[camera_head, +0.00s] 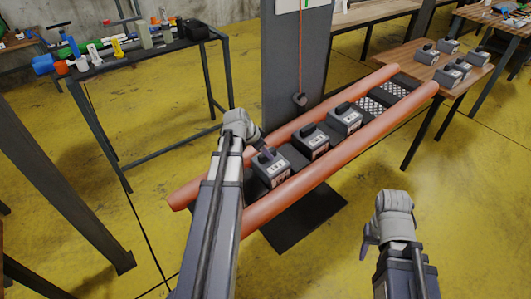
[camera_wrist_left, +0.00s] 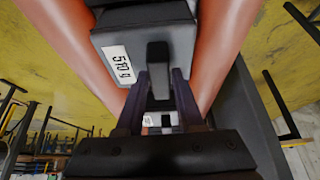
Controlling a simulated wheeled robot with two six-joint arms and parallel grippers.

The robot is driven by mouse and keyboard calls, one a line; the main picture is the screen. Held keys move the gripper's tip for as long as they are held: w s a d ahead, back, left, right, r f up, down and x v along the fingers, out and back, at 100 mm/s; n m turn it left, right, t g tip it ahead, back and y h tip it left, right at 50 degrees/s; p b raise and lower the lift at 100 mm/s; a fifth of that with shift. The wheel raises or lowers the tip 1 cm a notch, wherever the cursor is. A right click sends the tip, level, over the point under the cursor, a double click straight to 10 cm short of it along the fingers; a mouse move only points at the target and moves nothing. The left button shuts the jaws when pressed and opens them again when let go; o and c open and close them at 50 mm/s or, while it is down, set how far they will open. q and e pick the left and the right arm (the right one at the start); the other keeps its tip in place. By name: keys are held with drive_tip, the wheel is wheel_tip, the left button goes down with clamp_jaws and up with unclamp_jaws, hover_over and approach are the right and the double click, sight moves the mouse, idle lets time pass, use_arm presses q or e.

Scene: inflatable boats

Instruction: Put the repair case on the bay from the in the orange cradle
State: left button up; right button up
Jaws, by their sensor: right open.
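An orange cradle (camera_head: 300,193) made of two long tubes holds dark grey cases in a row. My right gripper (camera_head: 378,245) is open and empty, right of the cradle over the floor.
Two more cases (camera_head: 314,141) (camera_head: 345,117) sit farther along the cradle, followed by bare checkered bays (camera_head: 370,106). Several similar cases stand on a wooden table (camera_head: 405,62) at the right. A grey column (camera_head: 297,60) rises behind the cradle. A cluttered bench (camera_head: 140,60) stands at the left.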

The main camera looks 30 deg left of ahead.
use_arm(q)
drive_tip(key=o, duration=0.4)
drive_tip(key=shift+s+r, duration=0.1)
drive_tip(key=p+v, duration=0.7)
drive_tip(key=shift+r, duration=0.3)
drive_tip(key=s+d+r+g+p, duration=0.1)
drive_tip(key=d+g+p, duration=0.1)
drive_tip(key=d, duration=0.7)
drive_tip(key=s+d+r+g+p, duration=0.1)
drive_tip(key=s+d+r+p, duration=0.1)
drive_tip(key=d, duration=0.6)
drive_tip(key=s+d+r+g+y+p, duration=0.1)
drive_tip(key=s+d+r+p, duration=0.1)
drive_tip(key=s+d, duration=0.3)
drive_tip(key=s+d+r+g+y+p, duration=0.1)
drive_tip(key=s+d, duration=0.4)
drive_tip(key=d, duration=0.6)
drive_tip(key=shift+s+r+n+g+y+p, duration=0.4)
drive_tip(key=shift+y+p, duration=0.4)
drive_tip(key=shift+p, duration=0.45)
